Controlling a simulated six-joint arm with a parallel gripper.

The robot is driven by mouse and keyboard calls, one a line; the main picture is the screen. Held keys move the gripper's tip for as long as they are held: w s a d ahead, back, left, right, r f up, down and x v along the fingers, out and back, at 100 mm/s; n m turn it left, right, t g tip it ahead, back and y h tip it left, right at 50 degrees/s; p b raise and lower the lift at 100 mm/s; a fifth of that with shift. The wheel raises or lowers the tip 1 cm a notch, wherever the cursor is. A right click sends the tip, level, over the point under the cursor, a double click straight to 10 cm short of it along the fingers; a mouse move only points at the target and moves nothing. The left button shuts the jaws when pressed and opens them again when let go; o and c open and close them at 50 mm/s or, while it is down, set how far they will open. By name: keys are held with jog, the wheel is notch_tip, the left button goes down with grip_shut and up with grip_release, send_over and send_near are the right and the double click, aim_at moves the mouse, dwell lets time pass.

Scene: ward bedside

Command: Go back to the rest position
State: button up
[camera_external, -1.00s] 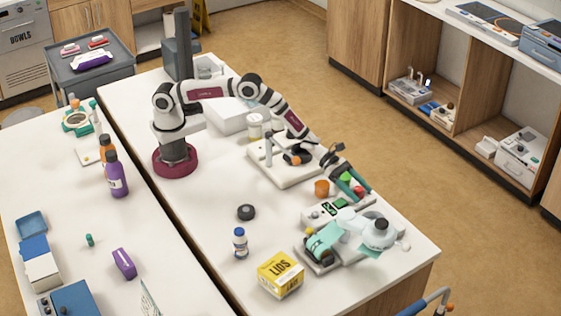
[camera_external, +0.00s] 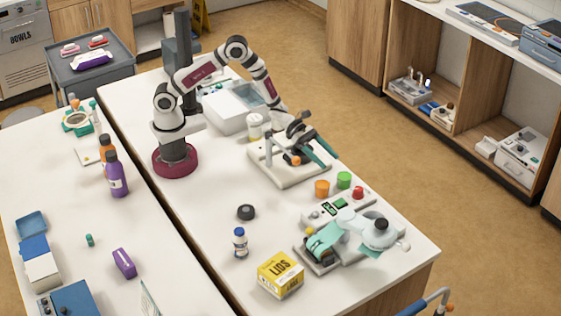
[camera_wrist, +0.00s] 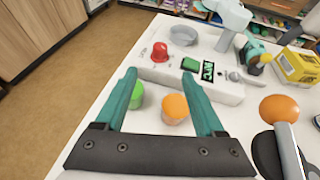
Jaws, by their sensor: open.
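My gripper (camera_external: 322,152) is open with its teal fingers apart. It is raised above the white table (camera_external: 185,255), over the white-based stand (camera_external: 290,175). The wrist view shows the orange cup (camera_wrist: 176,108) and the green cup (camera_wrist: 137,96) beyond the fingers.
A control box (camera_external: 330,210) with a red knob (camera_external: 358,192) lies past the cups. A white and teal device (camera_external: 350,228), a yellow LIDS box (camera_external: 280,275), a small bottle (camera_external: 240,243) and a black round piece (camera_external: 246,212) stand nearer.

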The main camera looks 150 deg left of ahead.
dwell(0.4)
jog(key=w+d+r+m+g+h, duration=0.1)
jog(key=w+d+r+m+h, duration=0.1)
jog(key=d+r+m+h, duration=0.45)
jog(key=w+d+r+m+g+h, duration=0.15)
jog(key=d+r+m, duration=0.4)
jog(key=d, duration=0.75)
jog(key=s+d+m+g+h, duration=0.1)
jog(key=s+d+m+g, duration=0.15)
jog(key=d+m, duration=0.45)
jog(key=s+d+m+g+h, duration=0.1)
jog(key=s+d+m+g, duration=0.1)
jog(key=s+d+m, duration=0.45)
jog(key=s+d+m+g+y, duration=0.2)
jog(key=s+d+m+g, duration=0.5)
jog(key=s+m, duration=0.5)
jog(key=s+a+m+y, duration=0.5)
jog(key=s+m+y, duration=0.1)
jog(key=s+m, duration=0.1)
jog(key=shift+s+t, duration=0.3)
jog(key=shift+s, duration=0.55)
